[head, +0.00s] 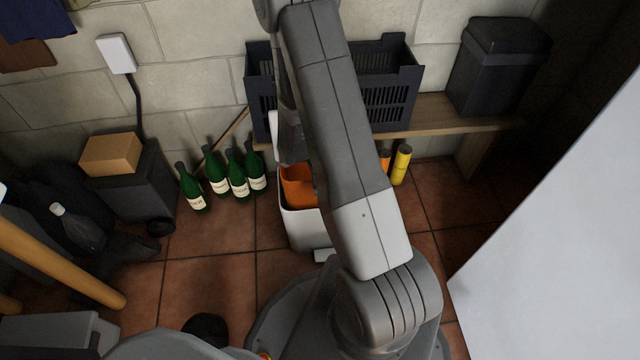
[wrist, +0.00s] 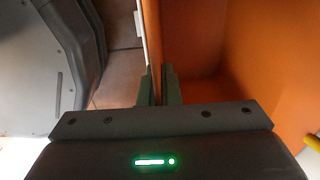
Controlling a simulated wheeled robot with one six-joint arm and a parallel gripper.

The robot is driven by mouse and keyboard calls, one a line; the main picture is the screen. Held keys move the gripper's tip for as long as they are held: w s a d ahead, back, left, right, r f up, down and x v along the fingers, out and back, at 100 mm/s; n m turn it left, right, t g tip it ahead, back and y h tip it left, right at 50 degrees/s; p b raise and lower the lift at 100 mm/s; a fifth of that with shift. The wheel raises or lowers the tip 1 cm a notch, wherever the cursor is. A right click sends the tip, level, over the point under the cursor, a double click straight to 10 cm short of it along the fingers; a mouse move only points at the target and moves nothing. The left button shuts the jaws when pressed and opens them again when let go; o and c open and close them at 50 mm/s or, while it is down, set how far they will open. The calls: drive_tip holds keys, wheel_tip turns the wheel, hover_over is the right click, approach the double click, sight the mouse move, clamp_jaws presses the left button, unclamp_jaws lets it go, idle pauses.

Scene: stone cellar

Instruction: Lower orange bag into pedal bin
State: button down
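The white pedal bin (head: 303,230) stands on the tiled floor, partly hidden behind my arm in the head view. The orange bag (head: 298,187) shows within its opening, with white bin wall below and in front of it. In the wrist view the open inside of the orange bag (wrist: 200,40) fills the right side. My gripper (wrist: 158,86) has its fingers close together on the bag's near edge, with a thin orange wall between them. A thin white strip beside that edge looks like the bin's rim. The head view hides my gripper. How deep the bag sits is unclear.
Several green bottles (head: 222,176) stand left of the bin. A wooden bench (head: 432,115) behind carries a dark crate (head: 262,90) and a dark lidded container (head: 500,65). A yellow cylinder (head: 401,164) stands right of the bin. A large white panel (head: 570,240) fills the right.

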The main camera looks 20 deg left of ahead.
wheel_tip(320, 180, down, 10)
drive_tip(key=b, duration=0.8)
drive_tip(key=shift+b, duration=0.3)
drive_tip(key=shift+s, duration=0.1)
drive_tip(key=c, duration=1.6)
unclamp_jaws()
drive_tip(key=shift+d, duration=0.1)
drive_tip(key=shift+o, duration=0.2)
wheel_tip(320, 180, up, 15)
drive_tip(key=p, duration=0.6)
drive_tip(key=shift+s+r, duration=0.15)
drive_tip(key=shift+s, duration=0.05)
drive_tip(key=shift+d, duration=0.1)
